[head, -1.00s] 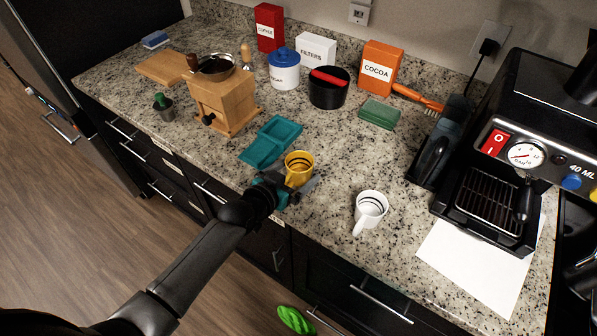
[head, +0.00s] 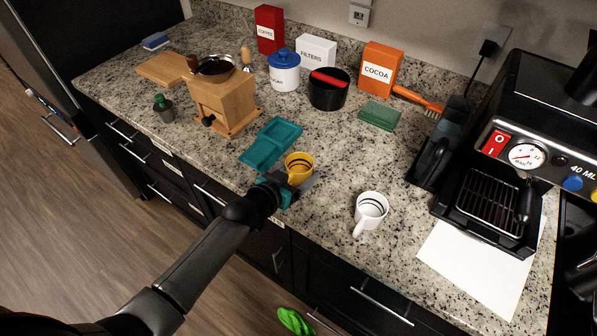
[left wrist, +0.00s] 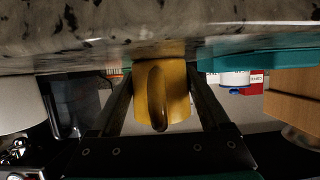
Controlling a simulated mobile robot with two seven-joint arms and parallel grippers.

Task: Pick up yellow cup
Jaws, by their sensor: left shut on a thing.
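The yellow cup (head: 299,166) stands upright near the front edge of the counter, just right of a teal tray. My left gripper (head: 296,182) reaches in from the front with its fingers on either side of the cup. In the left wrist view the cup (left wrist: 175,92) sits between the two fingers (left wrist: 162,98), its handle facing the camera. The left gripper is shut on the cup. The cup appears to be at counter level; I cannot tell if it is lifted. My right gripper is not in view.
A teal two-part tray (head: 271,143) lies just behind and left of the cup. A white cup (head: 370,211) stands to the right. A wooden grinder (head: 223,101) is at left, and an espresso machine (head: 510,160) at far right. The counter between the cups is clear.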

